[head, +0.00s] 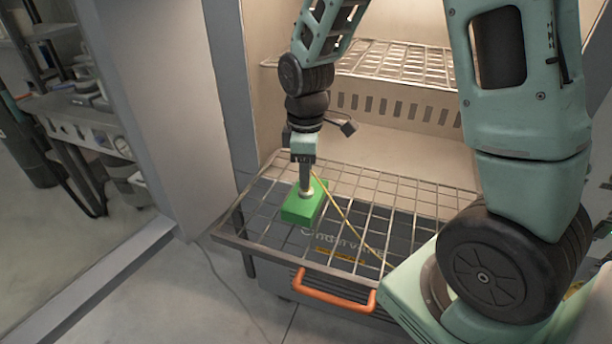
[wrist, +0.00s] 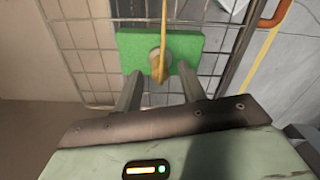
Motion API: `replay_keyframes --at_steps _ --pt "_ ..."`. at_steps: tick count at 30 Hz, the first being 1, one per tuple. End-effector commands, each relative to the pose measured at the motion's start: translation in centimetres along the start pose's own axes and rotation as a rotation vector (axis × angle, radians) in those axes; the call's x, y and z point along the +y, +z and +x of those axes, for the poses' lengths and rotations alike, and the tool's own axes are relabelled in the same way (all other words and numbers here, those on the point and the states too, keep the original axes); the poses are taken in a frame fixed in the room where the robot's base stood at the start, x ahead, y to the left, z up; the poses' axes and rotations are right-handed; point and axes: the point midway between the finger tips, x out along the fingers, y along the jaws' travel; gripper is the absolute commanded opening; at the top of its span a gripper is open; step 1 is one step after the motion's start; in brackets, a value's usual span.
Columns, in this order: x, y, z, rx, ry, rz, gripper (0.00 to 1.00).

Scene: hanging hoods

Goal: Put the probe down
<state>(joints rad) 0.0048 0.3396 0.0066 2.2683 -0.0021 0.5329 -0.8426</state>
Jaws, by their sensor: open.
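A green block (head: 300,209) lies on the pulled-out wire rack, and it also shows in the wrist view (wrist: 187,46). A pale round stub, which I take for part of the probe (wrist: 154,58), is at the middle of the block. A thin yellow cable or rod runs from there across the rack in the head view. My gripper (head: 305,180) points down just above the block. In the wrist view its two fingers (wrist: 160,72) are apart, one on each side of the stub. Whether they touch the block is unclear.
The wire rack (head: 400,192) sticks out of the open chamber, over a front panel with an orange handle (head: 333,290). A second rack (head: 400,60) sits higher inside. A grey wall edge stands on the left. Much of the rack's right side is bare.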

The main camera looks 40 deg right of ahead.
Motion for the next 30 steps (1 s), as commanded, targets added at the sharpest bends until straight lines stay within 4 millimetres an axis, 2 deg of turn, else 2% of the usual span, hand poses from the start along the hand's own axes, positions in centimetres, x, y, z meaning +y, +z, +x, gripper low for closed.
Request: replay_keyframes --at_steps 1,6,12,20,22,23,26,28,30 --pt "0.1 -0.1 -1.3 0.004 0.005 0.0 0.41" --pt "0.1 -0.1 -5.0 0.005 0.005 0.0 0.41" --pt "0.0 -0.1 -8.3 0.002 0.003 -0.001 0.41" --pt "-0.1 -0.1 -9.8 0.001 0.001 -0.001 0.41" --pt "-1.0 -0.5 -9.9 0.004 -0.002 -0.001 0.41" --pt "-1.9 -0.9 -9.8 0.007 -0.004 0.003 0.41" --pt "-7.2 -2.7 -9.7 0.023 -0.016 0.021 0.41" --pt "-12.3 -3.5 -9.4 0.032 -0.027 0.045 0.41" --pt "-17.3 -3.5 -9.0 0.036 -0.035 0.075 0.41"
